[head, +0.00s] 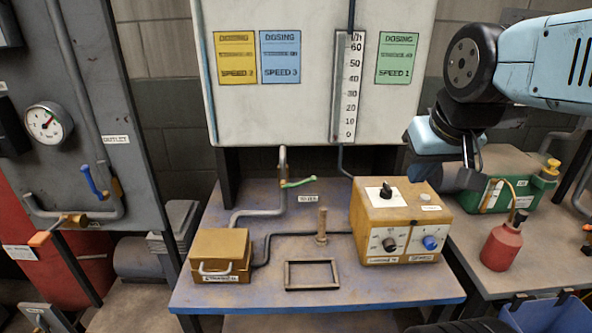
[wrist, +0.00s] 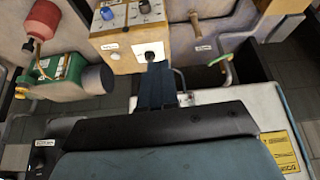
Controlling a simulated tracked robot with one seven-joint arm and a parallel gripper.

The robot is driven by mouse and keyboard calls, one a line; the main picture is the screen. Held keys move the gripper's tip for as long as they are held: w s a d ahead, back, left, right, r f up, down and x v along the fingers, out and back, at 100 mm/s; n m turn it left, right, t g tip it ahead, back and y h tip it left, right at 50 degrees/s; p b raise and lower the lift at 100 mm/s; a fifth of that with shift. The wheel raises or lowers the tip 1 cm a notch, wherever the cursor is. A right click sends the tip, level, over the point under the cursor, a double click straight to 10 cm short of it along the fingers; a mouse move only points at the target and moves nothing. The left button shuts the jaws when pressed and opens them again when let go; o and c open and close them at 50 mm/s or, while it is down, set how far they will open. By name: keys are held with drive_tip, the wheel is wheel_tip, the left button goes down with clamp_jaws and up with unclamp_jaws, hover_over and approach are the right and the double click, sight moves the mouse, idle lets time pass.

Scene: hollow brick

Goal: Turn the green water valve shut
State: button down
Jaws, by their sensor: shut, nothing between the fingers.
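The green water valve handle (head: 298,183) sits on a grey pipe below the white dosing panel in the head view. It points right, lying nearly level with a slight upward tilt. In the wrist view, which is upside down, the green handle (wrist: 220,60) shows right of the fingers. My gripper (head: 462,180) is shut and empty, behind and right of the yellow control box, well to the right of the valve and apart from it. In the wrist view my gripper (wrist: 160,66) overlaps the box's black knob; I cannot tell the gap.
The yellow control box (head: 397,218) stands between gripper and valve. An upright wooden peg (head: 322,226), an empty frame (head: 312,289) and a small yellow box (head: 220,250) are on the blue table (head: 330,302). A red bottle (head: 502,245) and green pump (head: 512,166) stand right.

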drive_tip(key=w+a+r+n+g, duration=0.1)
drive_tip(key=w+a+n, duration=0.1)
drive_tip(key=w+n, duration=0.15)
drive_tip(key=n+g+h, duration=0.2)
drive_tip(key=n+h, duration=0.3)
drive_tip(key=n, duration=0.9)
hover_over(299, 183)
drive_tip(key=s+a, duration=0.3)
drive_tip(key=a, duration=0.2)
wheel_tip(299, 183, down, 3)
drive_tip(key=a+x, duration=0.1)
drive_tip(key=x, duration=1.3)
drive_tip(key=shift+f, duration=0.4)
